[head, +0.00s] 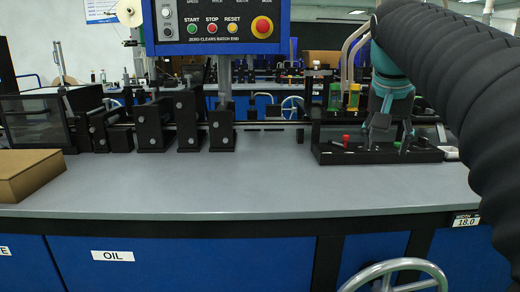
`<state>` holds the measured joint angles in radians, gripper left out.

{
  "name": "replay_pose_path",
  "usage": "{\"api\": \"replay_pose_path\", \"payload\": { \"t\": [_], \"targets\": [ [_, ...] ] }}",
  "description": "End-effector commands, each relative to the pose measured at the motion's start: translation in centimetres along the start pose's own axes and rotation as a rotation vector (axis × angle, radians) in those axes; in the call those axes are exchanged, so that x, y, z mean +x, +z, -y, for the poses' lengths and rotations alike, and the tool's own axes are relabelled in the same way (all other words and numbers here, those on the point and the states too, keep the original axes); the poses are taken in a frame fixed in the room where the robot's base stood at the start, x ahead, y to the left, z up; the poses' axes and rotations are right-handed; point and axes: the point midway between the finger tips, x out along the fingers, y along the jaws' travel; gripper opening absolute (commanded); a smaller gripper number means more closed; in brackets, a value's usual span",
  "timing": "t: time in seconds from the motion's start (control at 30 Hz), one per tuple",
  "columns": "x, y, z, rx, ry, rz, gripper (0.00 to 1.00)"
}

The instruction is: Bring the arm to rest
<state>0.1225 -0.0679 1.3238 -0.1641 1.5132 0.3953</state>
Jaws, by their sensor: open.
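My gripper (388,136) shows at the right of the head view, at the end of my arm, with teal and grey parts. It points down over the black tool tray (335,158) on the grey bench. Its two fingers are apart and nothing shows between them. Whether the fingertips touch the tray or hang above it, I cannot tell. My arm in its black ribbed sleeve fills the upper right and hides what lies behind it.
A red-tipped piece (345,141) lies in the tray. Black machine blocks (187,120) line the bench's back left, and a cardboard box (30,174) sits at its left. A blue control panel (221,28) hangs above. The bench front (200,192) is clear. A handwheel (395,268) protrudes below.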

Motion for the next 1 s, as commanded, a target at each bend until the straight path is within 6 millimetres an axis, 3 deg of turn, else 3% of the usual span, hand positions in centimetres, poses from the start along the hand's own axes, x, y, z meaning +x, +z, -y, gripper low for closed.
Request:
{"api": "replay_pose_path", "payload": {
  "t": [0.37, 0.7, 0.83, 1.0],
  "targets": [
    [4.9, 13.0, -0.3, -0.242, -0.115, -0.032, 0.57],
    [12.1, 25.6, -1.7, -0.422, -0.206, -0.069, 0.57],
    [14.2, 28.7, -2.2, -0.461, -0.227, -0.079, 0.57],
    [15.5, 30.4, -2.5, -0.484, -0.237, -0.086, 0.57]
  ]
}}
